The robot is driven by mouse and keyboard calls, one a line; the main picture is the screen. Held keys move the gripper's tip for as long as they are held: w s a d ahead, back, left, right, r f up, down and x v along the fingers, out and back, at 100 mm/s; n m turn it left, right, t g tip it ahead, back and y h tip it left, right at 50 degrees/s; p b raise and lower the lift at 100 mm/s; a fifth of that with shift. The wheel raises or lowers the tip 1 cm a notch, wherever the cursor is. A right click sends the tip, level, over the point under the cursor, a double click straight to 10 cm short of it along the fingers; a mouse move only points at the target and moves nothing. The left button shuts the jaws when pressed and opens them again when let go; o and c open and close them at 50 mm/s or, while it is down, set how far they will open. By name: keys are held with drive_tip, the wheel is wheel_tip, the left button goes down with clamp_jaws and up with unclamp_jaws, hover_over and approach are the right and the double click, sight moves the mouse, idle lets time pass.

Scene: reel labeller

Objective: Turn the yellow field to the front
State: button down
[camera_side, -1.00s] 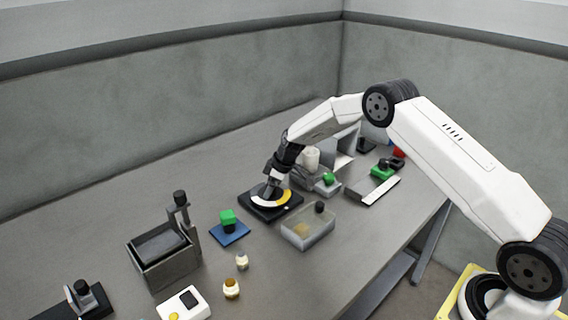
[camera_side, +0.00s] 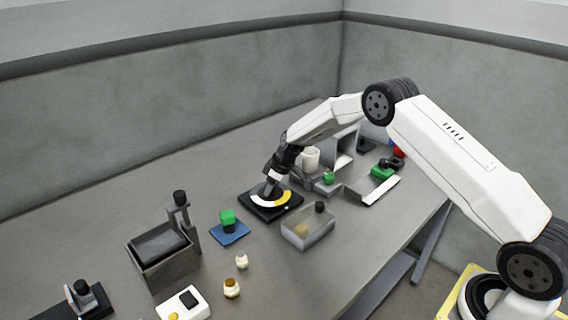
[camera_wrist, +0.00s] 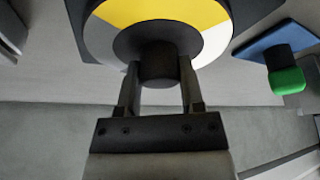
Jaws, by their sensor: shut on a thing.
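The round dial (camera_side: 256,200) lies on a square black base (camera_side: 287,212) in the side view. Its yellow field (camera_side: 284,201) shows at the right and front-right of the rim, with white next to it. In the wrist view the yellow field (camera_wrist: 160,10) spans the top of the disc, with a white field (camera_wrist: 222,45) at the right and a grey one (camera_wrist: 98,42) at the left. My gripper (camera_wrist: 158,75) is shut on the dark central knob (camera_wrist: 158,62), a finger on each side. In the side view my gripper (camera_side: 268,190) hides the knob and the dial's far part.
A clear bin (camera_side: 309,228) stands just right of the dial. A blue pad with a green-topped block (camera_side: 228,222) is at its left. A grey box (camera_side: 163,255) stands farther left. A white cup (camera_side: 310,158) is behind.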

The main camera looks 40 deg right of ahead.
sight(279, 197)
drive_tip(key=shift+m+h, duration=0.5)
drive_tip(key=shift+m, duration=0.9)
drive_tip(key=shift+t, duration=0.3)
drive_tip(key=shift+c, duration=1.1)
unclamp_jaws()
drive_tip(key=shift+r, duration=0.1)
drive_tip(key=shift+v, duration=3.35)
drive_tip(key=shift+s+r, duration=0.25)
drive_tip(key=shift+r, duration=0.2)
drive_tip(key=shift+a, duration=0.1)
